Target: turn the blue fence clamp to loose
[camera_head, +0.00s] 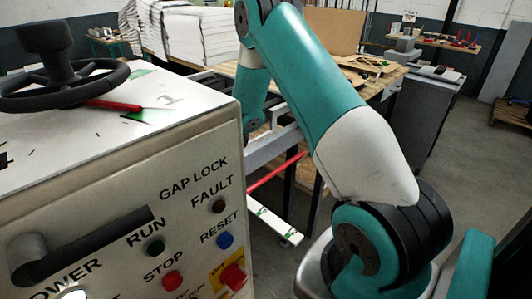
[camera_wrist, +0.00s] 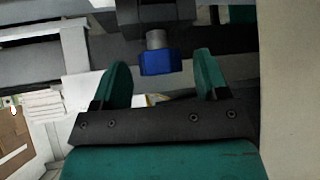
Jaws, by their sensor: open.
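The blue fence clamp (camera_wrist: 160,62) shows at the upper middle of the wrist view, a blue block-like knob on a short grey metal stem below a dark block. My gripper (camera_wrist: 161,74) is open, with one teal finger on each side of the clamp in the picture. A gap shows on both sides, and neither finger appears to touch it. I cannot tell how deep the clamp sits between the fingertips. In the head view the clamp and gripper are not seen; my arm reaches down past the machine.
A white control cabinet (camera_head: 120,185) with a black handwheel (camera_head: 65,85), a bar handle and several buttons stands at left in the head view. A wooden-topped table (camera_head: 385,85) is behind my arm. Grey rails (camera_wrist: 75,50) lie behind the clamp. Open floor (camera_head: 470,140) is at right.

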